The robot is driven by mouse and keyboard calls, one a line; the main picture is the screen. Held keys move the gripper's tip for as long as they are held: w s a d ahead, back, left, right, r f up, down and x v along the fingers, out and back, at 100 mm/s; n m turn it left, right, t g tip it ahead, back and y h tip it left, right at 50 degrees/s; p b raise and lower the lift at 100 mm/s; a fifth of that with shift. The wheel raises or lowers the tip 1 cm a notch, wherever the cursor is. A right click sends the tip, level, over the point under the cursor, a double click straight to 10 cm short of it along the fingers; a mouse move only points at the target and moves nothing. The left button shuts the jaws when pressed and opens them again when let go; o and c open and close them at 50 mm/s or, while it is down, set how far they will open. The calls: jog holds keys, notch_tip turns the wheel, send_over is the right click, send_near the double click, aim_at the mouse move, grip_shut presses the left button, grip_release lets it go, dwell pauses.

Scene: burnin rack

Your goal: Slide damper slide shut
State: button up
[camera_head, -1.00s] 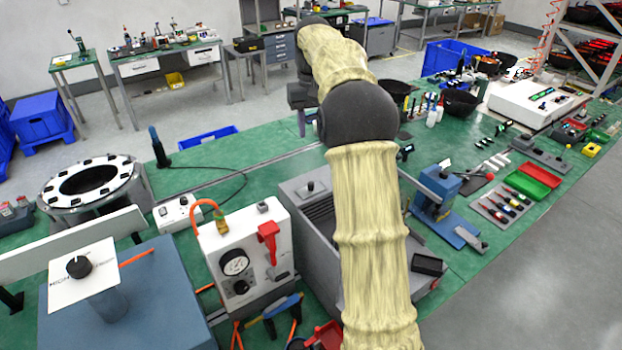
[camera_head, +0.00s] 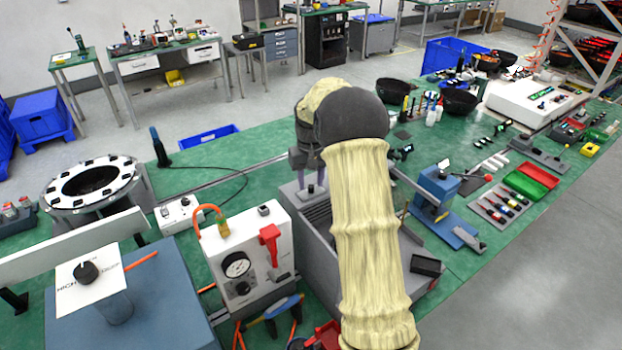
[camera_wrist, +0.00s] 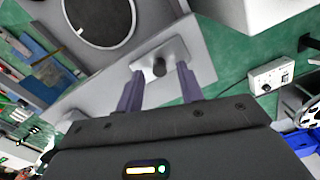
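My gripper (camera_wrist: 159,74) is open. Its two purple fingers stand on either side of the knob, with gaps visible, so it is not gripped. A dark round disc or opening (camera_wrist: 100,20) with a light rim lies beside the plate. In the head view my gripper (camera_head: 308,180) is over the box's back left part, and my arm hides much of the box.
A white gauge unit (camera_head: 247,258) with a red lever and orange hose stands left of the box. A white socket block (camera_head: 178,214) lies behind it. A blue press (camera_head: 437,190) stands to the right. A blue box (camera_head: 150,300) is at front left.

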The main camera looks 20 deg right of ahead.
jog(key=shift+f, duration=0.45)
grip_shut()
